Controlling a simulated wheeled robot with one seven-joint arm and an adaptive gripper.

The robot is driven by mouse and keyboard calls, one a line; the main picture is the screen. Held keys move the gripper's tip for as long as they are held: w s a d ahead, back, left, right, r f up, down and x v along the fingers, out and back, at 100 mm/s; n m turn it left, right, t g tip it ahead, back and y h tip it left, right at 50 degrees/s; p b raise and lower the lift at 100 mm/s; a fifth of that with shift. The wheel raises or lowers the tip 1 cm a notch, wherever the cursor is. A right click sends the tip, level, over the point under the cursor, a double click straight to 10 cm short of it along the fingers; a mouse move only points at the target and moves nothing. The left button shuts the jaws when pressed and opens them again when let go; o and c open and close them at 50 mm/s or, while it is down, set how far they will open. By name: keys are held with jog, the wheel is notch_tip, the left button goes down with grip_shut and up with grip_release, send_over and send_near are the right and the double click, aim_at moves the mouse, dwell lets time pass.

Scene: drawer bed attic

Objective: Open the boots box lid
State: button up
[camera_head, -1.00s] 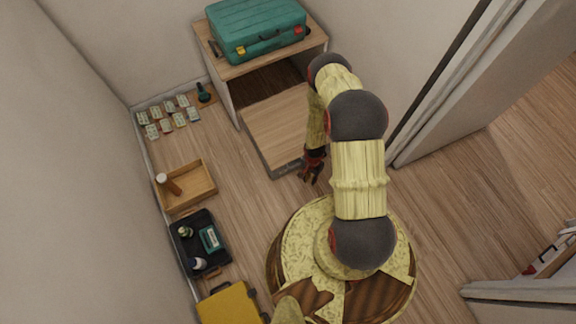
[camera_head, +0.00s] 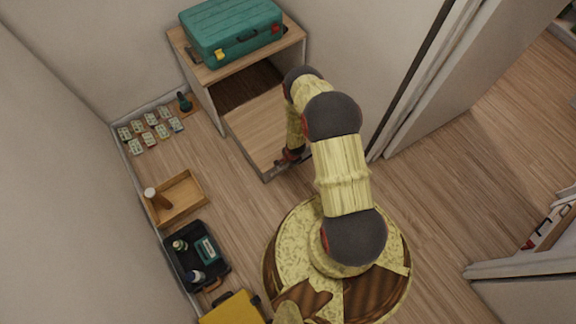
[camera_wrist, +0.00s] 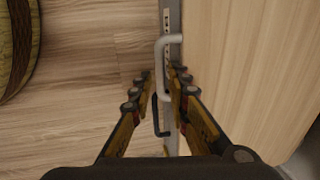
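No box labelled for boots can be told apart. A wooden cabinet (camera_head: 201,94) has a pale wooden panel or drawer (camera_head: 258,125) extending from its front. In the wrist view a light grey bar handle (camera_wrist: 163,62) on the panel's grey edge runs between my fingertips (camera_wrist: 160,80). The fingers stand apart with a narrow gap around it, and I see no clear grip. A dark bracket shape (camera_wrist: 157,115) lies just below the handle.
A teal suitcase (camera_head: 232,32) sits on the cabinet. At the left stand a wooden tray (camera_head: 190,207), a black open case (camera_head: 215,275) and a yellow case (camera_head: 232,308). Small cards (camera_head: 151,119) lie by the wall. A door (camera_head: 440,85) stands right of the cabinet. Floor between is clear.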

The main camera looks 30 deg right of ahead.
jog(key=shift+w+f, duration=0.1)
jog(key=shift+f, duration=0.5)
grip_shut()
dwell(0.4)
